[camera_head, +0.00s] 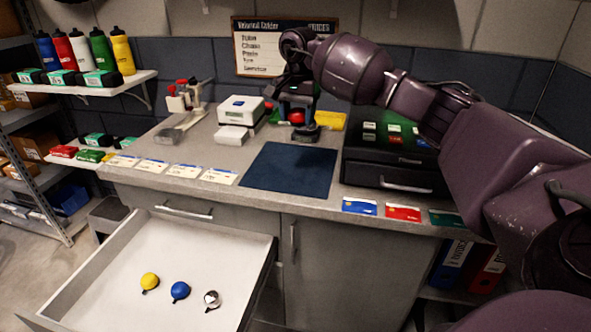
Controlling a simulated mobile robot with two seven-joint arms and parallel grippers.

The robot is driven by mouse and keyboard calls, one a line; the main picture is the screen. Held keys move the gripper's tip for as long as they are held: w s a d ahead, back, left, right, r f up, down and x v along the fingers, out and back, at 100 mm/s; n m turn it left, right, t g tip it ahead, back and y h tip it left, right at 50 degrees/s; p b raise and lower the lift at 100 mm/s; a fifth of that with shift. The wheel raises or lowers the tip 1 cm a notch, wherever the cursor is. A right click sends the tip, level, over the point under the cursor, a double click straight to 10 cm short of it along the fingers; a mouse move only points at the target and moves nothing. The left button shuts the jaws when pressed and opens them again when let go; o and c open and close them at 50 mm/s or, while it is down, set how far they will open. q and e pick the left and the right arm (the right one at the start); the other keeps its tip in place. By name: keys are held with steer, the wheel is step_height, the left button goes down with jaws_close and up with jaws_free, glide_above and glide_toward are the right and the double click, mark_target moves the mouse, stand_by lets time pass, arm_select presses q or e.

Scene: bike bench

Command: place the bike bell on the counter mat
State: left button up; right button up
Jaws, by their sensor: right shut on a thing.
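The counter mat (289,171) is a flat dark blue rectangle on the grey counter, with nothing on it. My right gripper (297,120) is shut on a red bike bell (296,117), beyond the far edge of the mat in the picture. The gripper partly hides the bell, and I cannot tell its height above the counter. In the open drawer lie a yellow bell (149,281), a blue bell (180,290) and a silver bell (211,298). My left gripper is not in view.
The open white drawer (100,290) juts out at the front left. A black cash register (390,165) stands right of the mat, under my right arm. Cards (182,171) line the counter's front edge.

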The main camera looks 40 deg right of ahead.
mark_target(297, 179)
step_height(297, 179, down, 17)
steer(key=shift+r, duration=0.1)
stand_by(0.5)
steer(key=shift+f+b, duration=0.2)
steer(key=shift+b, duration=0.15)
steer(key=o, duration=0.8)
steer(key=shift+o, duration=0.6)
steer(key=shift+r, duration=0.1)
